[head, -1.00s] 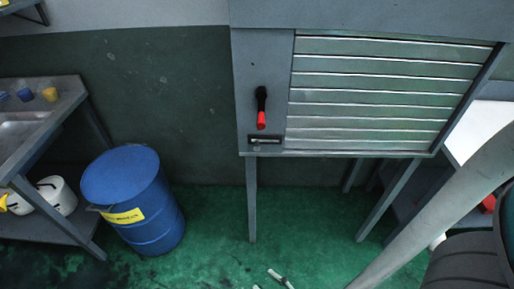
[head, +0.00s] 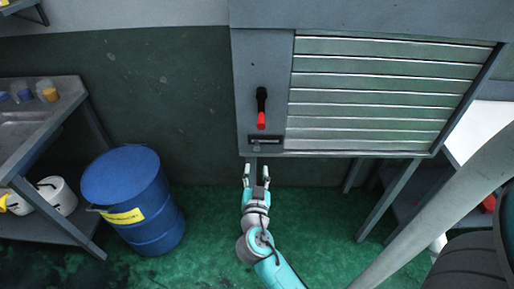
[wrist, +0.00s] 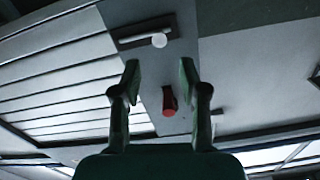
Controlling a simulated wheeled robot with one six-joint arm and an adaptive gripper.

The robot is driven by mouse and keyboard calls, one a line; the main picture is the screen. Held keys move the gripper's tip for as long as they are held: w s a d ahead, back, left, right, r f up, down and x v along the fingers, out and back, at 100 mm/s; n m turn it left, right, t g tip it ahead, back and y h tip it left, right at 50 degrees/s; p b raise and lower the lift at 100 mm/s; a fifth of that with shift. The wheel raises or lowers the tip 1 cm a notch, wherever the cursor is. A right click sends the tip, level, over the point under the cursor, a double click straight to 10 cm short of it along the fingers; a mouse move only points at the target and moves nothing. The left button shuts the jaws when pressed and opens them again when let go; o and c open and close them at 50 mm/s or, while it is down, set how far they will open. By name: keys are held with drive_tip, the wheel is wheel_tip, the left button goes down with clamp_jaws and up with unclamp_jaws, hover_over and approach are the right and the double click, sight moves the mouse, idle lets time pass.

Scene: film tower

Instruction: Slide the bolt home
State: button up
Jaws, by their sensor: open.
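The bolt (head: 266,141) is a small pale bar on a dark plate, low on the grey side panel of the shuttered cabinet. In the wrist view the bolt (wrist: 141,37) shows as a bar with a round, pale knob (wrist: 159,40). My gripper (head: 256,174) is open and empty, just below the bolt in the head view. In the wrist view the two fingers of my gripper (wrist: 159,68) stand apart, with the knob ahead of the gap between them. No contact with the bolt shows.
A lever with a red grip (head: 261,121) hangs just above the bolt; the red grip (wrist: 169,103) lies between the fingers in the wrist view. The slatted shutter (head: 375,100) is right of the bolt. A blue drum (head: 140,215) stands left on open green floor.

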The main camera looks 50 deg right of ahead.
sight(257, 146)
drive_tip(key=x, duration=1.1)
drive_tip(key=shift+r, duration=0.1)
clamp_jaws()
